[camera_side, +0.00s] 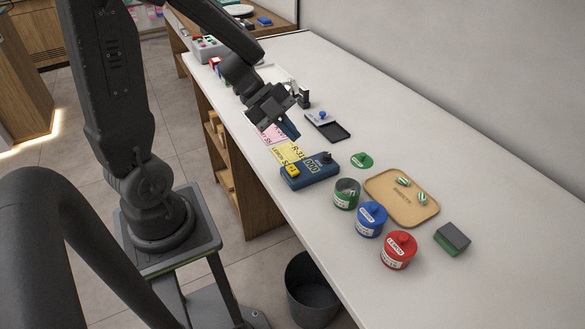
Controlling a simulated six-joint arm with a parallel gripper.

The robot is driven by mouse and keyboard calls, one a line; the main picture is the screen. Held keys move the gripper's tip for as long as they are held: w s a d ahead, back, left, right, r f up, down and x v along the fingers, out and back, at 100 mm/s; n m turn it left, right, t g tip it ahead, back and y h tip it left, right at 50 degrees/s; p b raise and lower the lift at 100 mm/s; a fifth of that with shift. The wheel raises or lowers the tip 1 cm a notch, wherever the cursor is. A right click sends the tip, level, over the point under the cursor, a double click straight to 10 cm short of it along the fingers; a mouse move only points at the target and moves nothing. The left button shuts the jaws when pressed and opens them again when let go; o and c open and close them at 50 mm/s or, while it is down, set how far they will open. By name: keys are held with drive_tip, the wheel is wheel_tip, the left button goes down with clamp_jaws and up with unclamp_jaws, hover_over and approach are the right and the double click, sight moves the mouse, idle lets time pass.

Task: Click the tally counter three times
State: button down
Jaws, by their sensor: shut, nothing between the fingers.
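The tally counter (318,172) is a blue box lying on the white counter, with a dark display reading what looks like 000, a yellow button (291,171) at its near left end and a dark knob at its far right end. My gripper (291,133) is above the counter, pointing down, a little up and left of the tally counter in the picture. Its blue fingers are shut and empty, apart from the yellow button. The exact height of the fingertips is hard to tell.
Yellow and pink cards (286,151) lie behind the tally counter. Green, blue and red tins (397,251) stand to its right, near a tan tray (391,208) with striped sweets. An ink pad (328,128) lies behind. A dark bin (312,289) stands below.

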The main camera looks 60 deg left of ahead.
sight(290, 170)
drive_tip(key=shift+f, duration=3.55)
drive_tip(key=shift+f, duration=0.1)
drive_tip(key=shift+f, duration=0.35)
drive_tip(key=shift+f, duration=0.4)
drive_tip(key=shift+r, duration=0.85)
drive_tip(key=shift+r, duration=2.5)
